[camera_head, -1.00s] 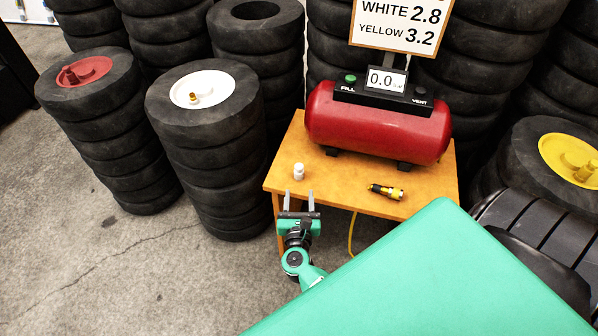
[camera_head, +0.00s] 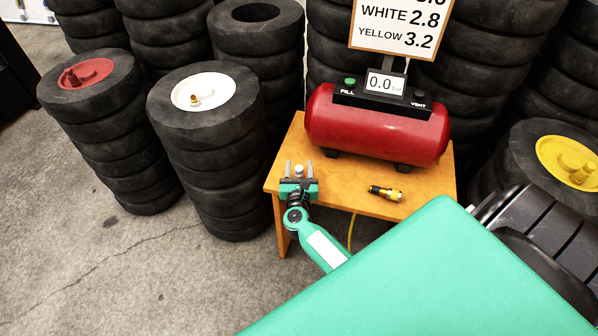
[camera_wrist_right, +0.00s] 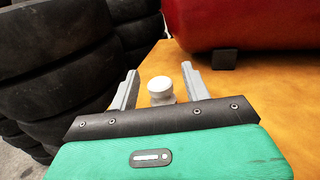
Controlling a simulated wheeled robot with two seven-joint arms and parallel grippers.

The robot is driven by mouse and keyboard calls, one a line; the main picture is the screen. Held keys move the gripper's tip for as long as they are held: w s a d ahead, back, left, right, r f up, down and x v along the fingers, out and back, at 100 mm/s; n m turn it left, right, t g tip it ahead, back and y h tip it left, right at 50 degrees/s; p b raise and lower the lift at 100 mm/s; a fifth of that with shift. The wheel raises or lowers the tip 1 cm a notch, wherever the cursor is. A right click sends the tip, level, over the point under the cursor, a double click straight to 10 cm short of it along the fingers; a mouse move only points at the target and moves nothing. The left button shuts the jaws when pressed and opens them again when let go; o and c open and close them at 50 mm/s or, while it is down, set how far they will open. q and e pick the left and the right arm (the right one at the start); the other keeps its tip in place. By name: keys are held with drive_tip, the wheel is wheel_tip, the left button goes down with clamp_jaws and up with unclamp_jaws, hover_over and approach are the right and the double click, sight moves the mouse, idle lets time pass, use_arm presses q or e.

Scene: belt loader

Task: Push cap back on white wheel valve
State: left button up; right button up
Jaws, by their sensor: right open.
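The white wheel (camera_head: 203,91) lies on top of a stack of black tyres at left centre. Its brass valve (camera_head: 194,100) stands up from the hub with no cap on it. The white cap (camera_head: 299,171) stands upright on the orange table's front left part. My right gripper (camera_head: 299,170) is open, its two fingers on either side of the cap. In the right wrist view, the cap (camera_wrist_right: 161,90) sits between the open fingers (camera_wrist_right: 160,88), with gaps on both sides. My left gripper is not in view.
The orange table (camera_head: 345,187) also bears a red compressor (camera_head: 375,128) reading 0.0 and a brass-and-black inflator fitting (camera_head: 385,193). A red wheel (camera_head: 86,73) and a yellow wheel (camera_head: 568,162) lie on other tyre stacks. A sign (camera_head: 402,25) stands behind.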

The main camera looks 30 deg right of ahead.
drive_tip(key=shift+c, duration=0.5)
drive_tip(key=c, duration=0.9)
drive_tip(key=shift+r, duration=0.5)
wheel_tip(320, 180, up, 10)
drive_tip(key=p, duration=0.3)
wheel_tip(320, 180, up, 8)
drive_tip(key=p, duration=0.3)
hover_over(299, 168)
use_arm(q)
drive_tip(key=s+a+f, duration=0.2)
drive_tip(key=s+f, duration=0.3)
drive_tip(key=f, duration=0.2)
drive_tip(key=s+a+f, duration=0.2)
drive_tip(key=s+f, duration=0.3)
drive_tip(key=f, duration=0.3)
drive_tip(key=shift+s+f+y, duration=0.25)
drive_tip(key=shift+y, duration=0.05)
use_arm(e)
drive_tip(key=shift+r, duration=0.55)
